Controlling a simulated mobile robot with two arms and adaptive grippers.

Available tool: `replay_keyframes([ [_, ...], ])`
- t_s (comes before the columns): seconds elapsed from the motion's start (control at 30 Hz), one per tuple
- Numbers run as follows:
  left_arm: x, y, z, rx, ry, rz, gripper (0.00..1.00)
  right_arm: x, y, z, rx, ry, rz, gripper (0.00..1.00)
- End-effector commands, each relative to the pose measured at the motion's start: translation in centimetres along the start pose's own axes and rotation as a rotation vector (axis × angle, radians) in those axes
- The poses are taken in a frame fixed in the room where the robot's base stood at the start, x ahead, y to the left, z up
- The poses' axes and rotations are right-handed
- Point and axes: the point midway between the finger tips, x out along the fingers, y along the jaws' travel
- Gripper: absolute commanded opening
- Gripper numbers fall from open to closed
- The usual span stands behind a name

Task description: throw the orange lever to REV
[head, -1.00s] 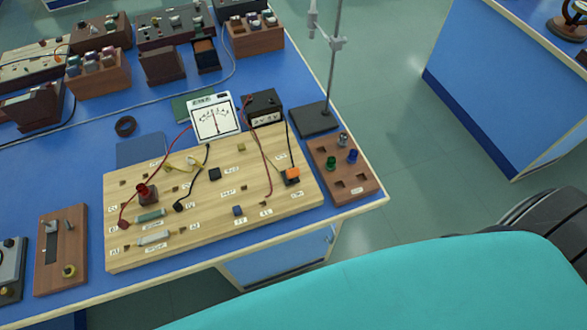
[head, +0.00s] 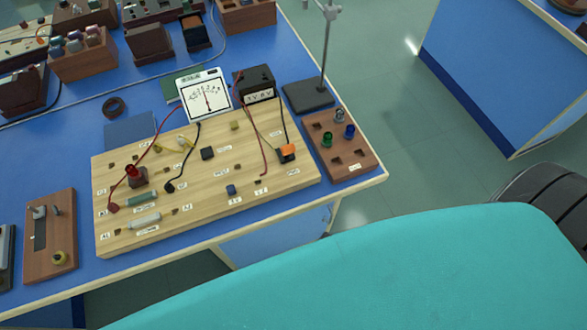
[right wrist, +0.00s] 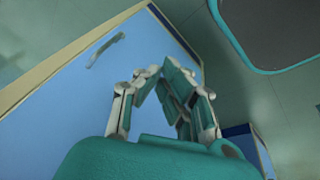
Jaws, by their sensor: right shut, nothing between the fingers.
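The orange lever (head: 287,150) is a small orange cap on a black base. It sits near the right end of the pale wooden circuit board (head: 215,190). Small printed labels lie around it, too small to read. My right gripper (right wrist: 158,72) shows in the right wrist view, with its fingers together and empty. It is in front of the blue bench side, away from the lever. In the head view neither gripper shows; a large teal part of mine fills the lower right.
An analogue meter (head: 205,95) and a black power box (head: 254,84) stand behind the board. A brown block (head: 340,165) with coloured pegs and a stand base (head: 308,97) are to its right. A brown slide board (head: 50,235) lies left. Floor is open right of the bench.

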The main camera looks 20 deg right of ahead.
Motion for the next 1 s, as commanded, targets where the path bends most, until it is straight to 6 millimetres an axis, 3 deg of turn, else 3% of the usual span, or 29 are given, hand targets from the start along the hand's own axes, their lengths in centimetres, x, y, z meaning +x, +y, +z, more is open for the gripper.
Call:
replay_keyframes([
  [0.2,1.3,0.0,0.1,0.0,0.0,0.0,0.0,-7.3,2.6,-4.3,-0.059,0.056,0.059,0.0],
  [0.53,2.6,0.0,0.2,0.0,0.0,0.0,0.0,-18.6,5.5,-6.8,-0.191,0.121,0.17,0.0],
  [0.77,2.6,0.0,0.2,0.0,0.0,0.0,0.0,-21.0,7.1,-8.3,-0.758,0.132,0.426,0.0],
  [1.0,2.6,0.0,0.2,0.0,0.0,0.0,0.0,-23.0,6.8,-10.4,-1.43,0.038,0.725,0.0],
])
